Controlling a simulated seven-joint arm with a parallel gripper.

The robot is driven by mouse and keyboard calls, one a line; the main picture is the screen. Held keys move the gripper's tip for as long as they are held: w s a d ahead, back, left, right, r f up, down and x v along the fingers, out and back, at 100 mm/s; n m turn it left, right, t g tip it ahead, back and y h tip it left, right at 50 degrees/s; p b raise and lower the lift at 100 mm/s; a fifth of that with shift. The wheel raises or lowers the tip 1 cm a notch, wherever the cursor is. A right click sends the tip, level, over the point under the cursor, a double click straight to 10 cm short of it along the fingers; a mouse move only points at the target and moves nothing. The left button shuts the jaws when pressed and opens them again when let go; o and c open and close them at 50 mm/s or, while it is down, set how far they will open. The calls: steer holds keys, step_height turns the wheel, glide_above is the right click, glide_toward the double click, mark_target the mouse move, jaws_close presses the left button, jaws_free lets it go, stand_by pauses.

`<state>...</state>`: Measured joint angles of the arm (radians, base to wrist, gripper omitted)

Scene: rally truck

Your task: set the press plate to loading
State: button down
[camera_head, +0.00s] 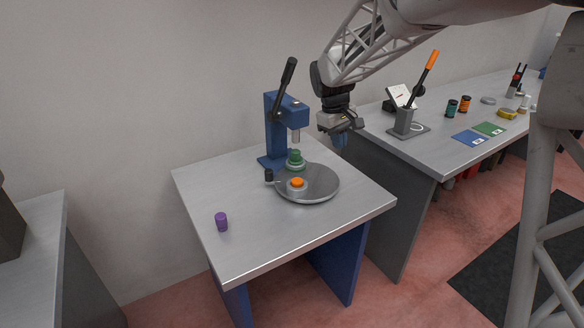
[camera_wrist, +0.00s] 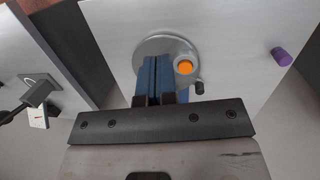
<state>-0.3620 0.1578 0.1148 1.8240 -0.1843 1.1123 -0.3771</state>
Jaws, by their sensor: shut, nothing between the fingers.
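The press plate (camera_head: 322,184) is a round grey disc on the middle table, in front of the blue press (camera_head: 275,125). A green piece (camera_head: 296,156) sits on a seat at the plate's back, below the press ram. An orange piece (camera_head: 297,182) sits on a grey seat toward the front left. A black knob (camera_head: 269,176) stands out at the plate's left. My gripper (camera_head: 341,141) is shut and empty, above and to the right of the plate. In the wrist view its blue fingers (camera_wrist: 158,78) partly hide the plate (camera_wrist: 150,46); the orange piece (camera_wrist: 185,67) and knob (camera_wrist: 199,88) show beside them.
The press lever (camera_head: 285,85) points up. The right bench holds a lever device (camera_head: 406,122), several small parts and blue (camera_head: 469,138) and green (camera_head: 489,129) mats. The table's front right is clear.

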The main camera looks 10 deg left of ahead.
steer(key=w+a+f+n, duration=0.2)
steer(key=w+a+f, duration=0.2)
steer(key=a, duration=0.3)
steer(key=w+a+f+n+h, duration=0.1)
steer(key=w+a+f+n, duration=0.1)
steer(key=w+a+f, duration=0.3)
steer(key=w+a+f+n+g+h, duration=0.1)
steer(key=w+a+f, duration=0.3)
steer(key=a, duration=0.7)
steer(key=shift+w+a+f+n, duration=0.25)
steer(key=shift+f+n, duration=0.15)
steer(key=shift+f, duration=0.4)
steer(key=shift+d+f, duration=0.1)
glide_above(283, 187)
steer(key=shift+f, duration=4.55)
